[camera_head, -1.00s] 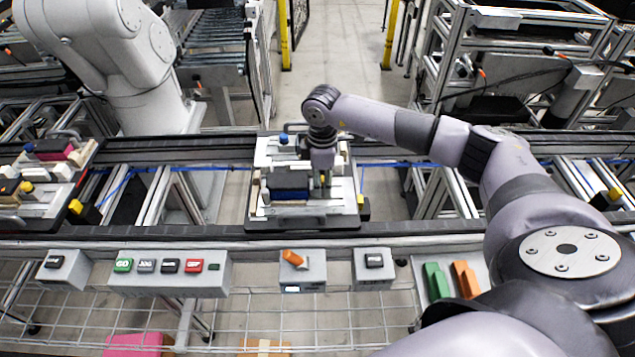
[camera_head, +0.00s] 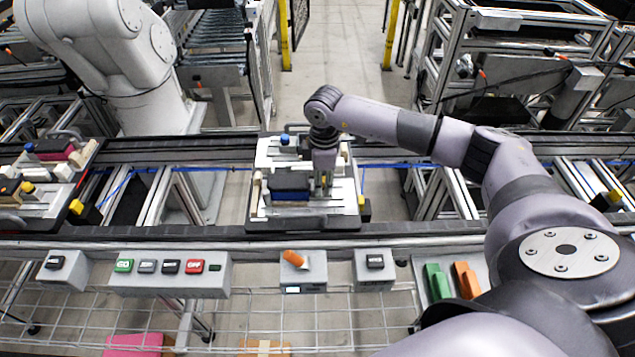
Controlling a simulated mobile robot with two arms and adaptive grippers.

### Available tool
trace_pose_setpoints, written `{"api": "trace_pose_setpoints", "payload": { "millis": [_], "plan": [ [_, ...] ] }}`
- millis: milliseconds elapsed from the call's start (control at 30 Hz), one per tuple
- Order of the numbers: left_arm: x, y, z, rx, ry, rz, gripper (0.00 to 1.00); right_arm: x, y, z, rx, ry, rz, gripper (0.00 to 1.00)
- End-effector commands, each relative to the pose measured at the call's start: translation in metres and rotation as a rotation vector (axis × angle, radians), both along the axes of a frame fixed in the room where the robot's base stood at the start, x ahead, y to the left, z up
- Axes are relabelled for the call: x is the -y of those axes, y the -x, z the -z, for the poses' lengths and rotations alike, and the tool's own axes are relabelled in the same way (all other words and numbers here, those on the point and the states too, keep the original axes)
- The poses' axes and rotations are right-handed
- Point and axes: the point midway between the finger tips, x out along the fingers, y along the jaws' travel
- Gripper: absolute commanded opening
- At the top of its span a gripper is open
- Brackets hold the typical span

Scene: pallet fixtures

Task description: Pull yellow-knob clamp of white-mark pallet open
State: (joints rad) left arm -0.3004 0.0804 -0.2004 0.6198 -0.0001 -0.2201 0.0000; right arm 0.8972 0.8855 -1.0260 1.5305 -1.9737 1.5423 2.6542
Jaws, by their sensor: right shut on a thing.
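The pallet (camera_head: 340,218) on the conveyor in the middle carries a white fixture with a dark blue block (camera_head: 290,182). A blue-knob clamp (camera_head: 284,140) stands at its back left. My right gripper (camera_head: 323,184) reaches down over the pallet's right half, beside the block. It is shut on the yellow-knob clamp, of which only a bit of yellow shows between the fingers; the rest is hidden. I cannot make out a white mark on the pallet. My left gripper is not in view.
A second pallet (camera_head: 40,212) at the left has its own blue knob (camera_head: 29,147) and yellow knob (camera_head: 27,187). Button boxes (camera_head: 170,277) and an orange switch (camera_head: 295,259) line the front. A white robot arm (camera_head: 105,60) stands behind on the left.

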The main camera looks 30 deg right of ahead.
Motion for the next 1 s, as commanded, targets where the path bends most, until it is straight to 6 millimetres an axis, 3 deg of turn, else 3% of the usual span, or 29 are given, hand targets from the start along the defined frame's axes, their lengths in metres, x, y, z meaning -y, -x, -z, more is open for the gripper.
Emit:
{"api": "trace_pose_setpoints", "payload": {
  "millis": [500,533,733,1000],
  "plan": [
    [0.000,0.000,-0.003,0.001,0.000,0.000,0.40,0.020,0.011,0.000,-0.003,0.007,0.004,0.00],
    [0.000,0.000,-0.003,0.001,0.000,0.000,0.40,0.019,0.010,0.000,-0.003,0.006,0.003,0.26],
    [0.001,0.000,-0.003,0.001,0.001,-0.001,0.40,0.018,0.010,0.000,-0.003,0.004,0.002,0.38],
    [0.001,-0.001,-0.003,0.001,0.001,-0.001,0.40,0.017,0.010,0.000,-0.003,0.004,0.001,0.38]
  ]
}}
